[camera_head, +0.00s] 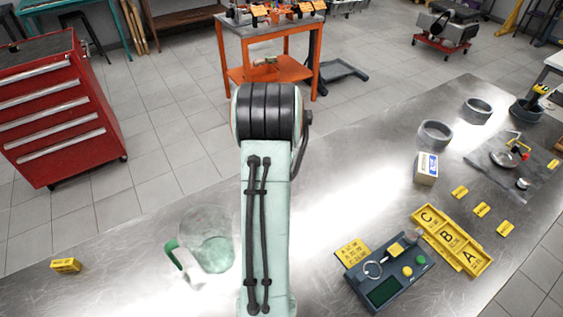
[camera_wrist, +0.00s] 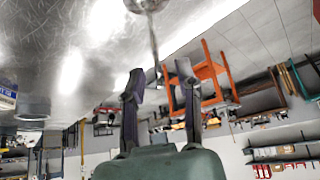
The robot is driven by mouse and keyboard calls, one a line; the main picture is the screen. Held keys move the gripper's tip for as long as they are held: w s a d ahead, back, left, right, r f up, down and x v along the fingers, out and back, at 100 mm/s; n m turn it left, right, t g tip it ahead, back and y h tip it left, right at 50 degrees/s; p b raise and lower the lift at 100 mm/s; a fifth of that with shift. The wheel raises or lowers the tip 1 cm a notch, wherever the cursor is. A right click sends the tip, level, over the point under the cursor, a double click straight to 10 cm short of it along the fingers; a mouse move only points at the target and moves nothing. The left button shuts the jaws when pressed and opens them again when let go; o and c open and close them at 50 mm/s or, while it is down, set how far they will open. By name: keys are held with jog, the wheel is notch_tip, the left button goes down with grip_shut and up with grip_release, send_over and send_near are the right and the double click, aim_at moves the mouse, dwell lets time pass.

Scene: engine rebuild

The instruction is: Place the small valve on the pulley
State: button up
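A metal valve with a round head and thin stem (camera_wrist: 154,42) shows at the top of the wrist view. Its head is partly cut off by the frame's edge. Its stem reaches down to between the fingertips of my gripper (camera_wrist: 159,70). The fingers stand apart, with a gap on both sides of the stem. I cannot tell whether the head touches the table. In the head view my arm hides the gripper and valve. I cannot identify the pulley for sure; a grey round metal part (camera_head: 503,158) lies on a dark mat at the right.
The metal table (camera_head: 340,200) carries two grey rings (camera_head: 435,133) (camera_head: 478,110), a white-blue box (camera_head: 426,168), a yellow A-B-C tray (camera_head: 451,240), a dark device box (camera_head: 385,273) and a clear jug (camera_head: 208,240) left of my arm. The table's middle is mostly clear.

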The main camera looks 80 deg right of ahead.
jog(key=v, duration=1.2)
jog(key=shift+w+a+r, duration=0.15)
jog(key=w+a+r+n+t+y, duration=0.1)
jog(key=w+a+n+y, duration=0.15)
jog(key=w+a, duration=0.55)
jog(key=w+a+r+n+t+y, duration=0.15)
jog(key=w+a+n, duration=0.3)
jog(key=a, duration=0.55)
jog(key=a+n+g+y, duration=0.2)
jog(key=a+n, duration=0.3)
jog(key=a, duration=1.1)
jog(key=s+a+n+g+y, duration=0.1)
jog(key=s+a+n+g, duration=0.1)
jog(key=s+a+n, duration=0.3)
jog(key=s+a, duration=0.3)
jog(key=shift+a+r, duration=0.25)
jog(key=shift+r, duration=0.05)
jog(key=shift+s, duration=0.1)
